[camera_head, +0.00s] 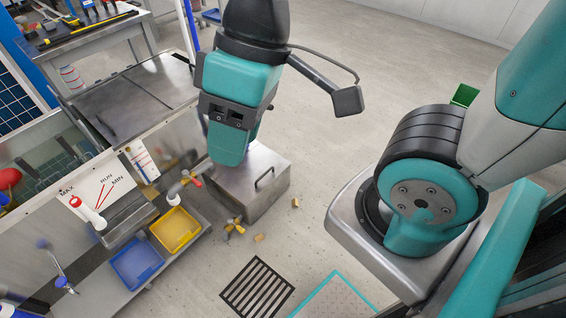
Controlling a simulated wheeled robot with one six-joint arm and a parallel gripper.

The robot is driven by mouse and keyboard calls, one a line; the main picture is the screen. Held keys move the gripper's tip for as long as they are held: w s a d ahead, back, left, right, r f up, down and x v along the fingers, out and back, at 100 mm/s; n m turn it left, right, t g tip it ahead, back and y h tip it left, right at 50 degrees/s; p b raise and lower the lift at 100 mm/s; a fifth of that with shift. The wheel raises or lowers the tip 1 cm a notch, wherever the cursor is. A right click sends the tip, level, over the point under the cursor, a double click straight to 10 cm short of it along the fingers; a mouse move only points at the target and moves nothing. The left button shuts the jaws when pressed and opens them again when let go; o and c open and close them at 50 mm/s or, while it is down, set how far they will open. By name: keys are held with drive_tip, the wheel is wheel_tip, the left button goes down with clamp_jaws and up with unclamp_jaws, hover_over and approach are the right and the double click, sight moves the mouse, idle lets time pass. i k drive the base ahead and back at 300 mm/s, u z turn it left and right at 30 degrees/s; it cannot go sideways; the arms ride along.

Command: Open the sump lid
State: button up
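A grey metal box with a flat top stands on the floor beside the station; it looks like the sump. Its lid (237,178) appears shut, lying flat on the box, with a dark bar handle (264,179) standing up on it. My teal and black arm comes down from the top over the box's far left part and hides that corner. My gripper's fingers do not show; whether they touch the lid cannot be told.
A yellow bin (175,230) and a blue bin (136,263) sit on the station's low shelf. A yellow-handled valve (235,227) and small tan pieces (259,238) lie near the box. A dark floor grate (257,289) is in front.

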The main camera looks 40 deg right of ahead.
sight(245, 182)
drive_tip(key=z, duration=0.1)
drive_tip(key=i, duration=0.95)
drive_tip(key=u, duration=0.25)
